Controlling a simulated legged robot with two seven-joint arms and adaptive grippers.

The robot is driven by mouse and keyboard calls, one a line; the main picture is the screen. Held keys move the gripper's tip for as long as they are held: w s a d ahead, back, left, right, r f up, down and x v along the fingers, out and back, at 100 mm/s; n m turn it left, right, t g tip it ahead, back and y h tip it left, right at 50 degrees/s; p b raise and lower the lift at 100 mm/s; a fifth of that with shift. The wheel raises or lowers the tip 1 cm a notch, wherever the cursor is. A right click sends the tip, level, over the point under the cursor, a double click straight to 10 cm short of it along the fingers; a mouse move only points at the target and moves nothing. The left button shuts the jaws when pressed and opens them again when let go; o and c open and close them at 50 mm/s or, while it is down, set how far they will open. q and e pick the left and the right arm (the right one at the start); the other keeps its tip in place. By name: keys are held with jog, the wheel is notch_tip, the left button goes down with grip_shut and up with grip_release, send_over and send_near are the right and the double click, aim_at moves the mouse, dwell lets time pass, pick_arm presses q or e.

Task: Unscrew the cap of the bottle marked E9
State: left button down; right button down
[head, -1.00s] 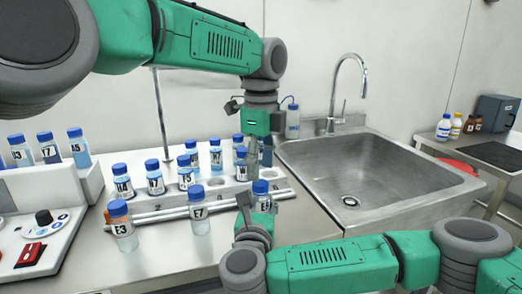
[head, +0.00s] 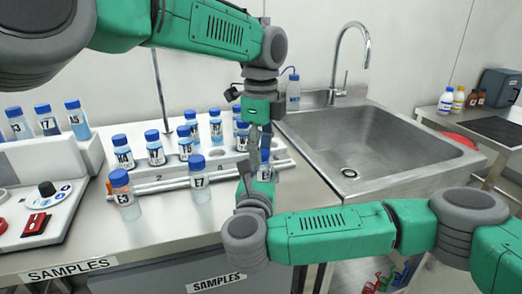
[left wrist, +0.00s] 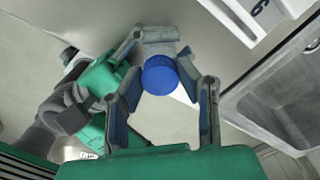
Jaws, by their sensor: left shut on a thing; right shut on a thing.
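The bottle marked E9 (head: 265,173) stands upright at the counter's front right, its base hidden behind my right gripper. The label is only partly readable. Its blue cap (head: 265,156) also shows in the left wrist view (left wrist: 160,75), between the fingers. My left gripper (head: 263,152) points down from above and is shut on the cap. My right gripper (head: 256,177) comes in low from the right and is shut on the bottle's body. The exact contact of the fingers is partly hidden.
Bottles E7 (head: 199,182) and E3 (head: 122,194) stand to the left on the counter. Several capped bottles stand in the white rack (head: 172,178) behind. A steel sink (head: 400,170) is on the right. A control panel (head: 40,215) is at the left.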

pick_arm(q)
jog(key=n, duration=0.3)
jog(key=shift+w+r, duration=0.1)
jog(key=shift+w, duration=0.05)
pick_arm(e)
jog(key=shift+s+a, duration=0.2)
jog(key=shift+a, duration=0.05)
pick_arm(q)
jog(key=n, duration=0.4)
jog(key=shift+n, duration=0.4)
jog(key=n, duration=0.5)
jog(key=shift+r+n, duration=0.1)
jog(key=shift+n, duration=0.3)
pick_arm(e)
jog(key=shift+a, duration=0.1)
pick_arm(q)
jog(key=c, duration=1.4)
grip_release()
jog(key=shift+o, duration=1.2)
